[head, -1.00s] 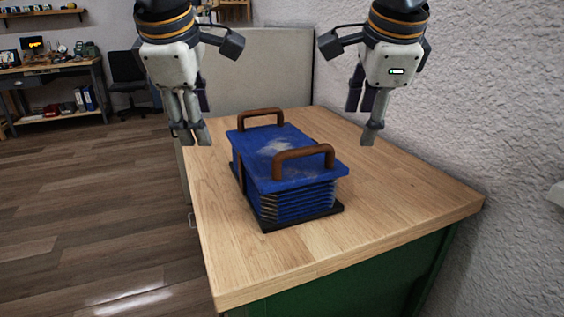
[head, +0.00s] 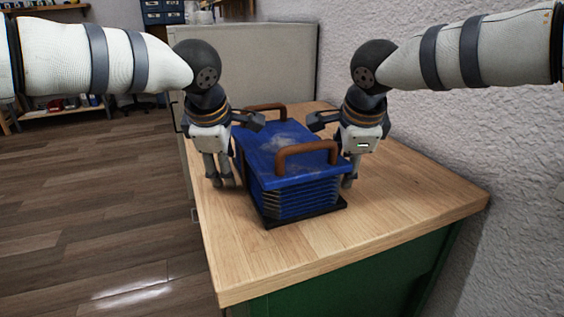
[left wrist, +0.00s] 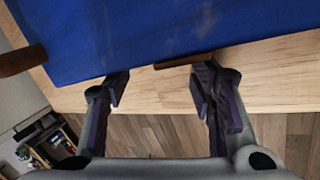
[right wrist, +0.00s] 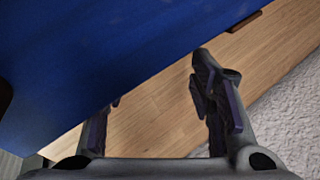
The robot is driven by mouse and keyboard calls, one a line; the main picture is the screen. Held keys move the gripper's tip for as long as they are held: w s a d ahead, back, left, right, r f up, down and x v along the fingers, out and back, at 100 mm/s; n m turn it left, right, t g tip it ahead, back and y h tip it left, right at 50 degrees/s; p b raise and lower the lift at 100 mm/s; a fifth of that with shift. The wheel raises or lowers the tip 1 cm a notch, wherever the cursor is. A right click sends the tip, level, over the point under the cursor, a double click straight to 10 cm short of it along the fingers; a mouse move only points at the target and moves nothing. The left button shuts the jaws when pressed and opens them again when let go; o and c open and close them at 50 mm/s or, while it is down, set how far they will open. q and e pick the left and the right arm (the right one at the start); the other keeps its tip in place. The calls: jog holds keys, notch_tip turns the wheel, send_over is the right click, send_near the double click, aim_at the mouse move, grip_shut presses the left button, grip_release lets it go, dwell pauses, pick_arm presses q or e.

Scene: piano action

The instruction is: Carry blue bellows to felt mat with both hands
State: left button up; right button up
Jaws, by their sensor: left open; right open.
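The blue bellows (head: 268,158) stands on the wooden bench, with a blue top board, pleated sides, a dark base and two brown arched handles. Its top also fills much of the left wrist view (left wrist: 170,30) and the right wrist view (right wrist: 90,50). My left gripper (head: 226,183) is open and points down beside the bellows' left side. My right gripper (head: 348,183) is open and points down close to its right side. Neither holds anything. In the right wrist view one finger is partly hidden beneath the blue top. I cannot make out a felt mat.
The wooden bench top (head: 390,215) is clear in front and to the right of the bellows. A grey partition (head: 285,60) stands behind the bench. A rough white wall (head: 500,130) runs along the right side.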

aim_at(239, 140)
pick_arm(q)
jog(key=shift+s+d+r, duration=0.1)
jog(key=shift+d, duration=0.1)
pick_arm(e)
jog(key=shift+s+a+r, duration=0.1)
jog(key=shift+a+r, duration=0.05)
jog(key=shift+a, duration=0.05)
pick_arm(q)
jog(key=shift+d, duration=0.1)
jog(key=shift+d, duration=1.2)
pick_arm(e)
jog(key=shift+a, duration=1.2)
pick_arm(q)
jog(key=shift+t, duration=0.5)
jog(key=r, duration=0.2)
jog(key=r+p, duration=0.1)
jog(key=r, duration=0.2)
jog(key=r+p, duration=0.1)
jog(key=r, duration=0.1)
jog(key=shift+s+r, duration=0.15)
jog(key=shift+s, duration=0.15)
jog(key=shift+s+f, duration=0.15)
jog(key=shift+f, duration=0.1)
jog(key=shift+w+f, duration=0.25)
jog(key=shift+r, duration=0.1)
pick_arm(e)
notch_tip(239, 140, up, 6)
jog(key=shift+s+r+t, duration=0.2)
jog(key=shift+s+t, duration=0.05)
jog(key=shift+t, duration=0.15)
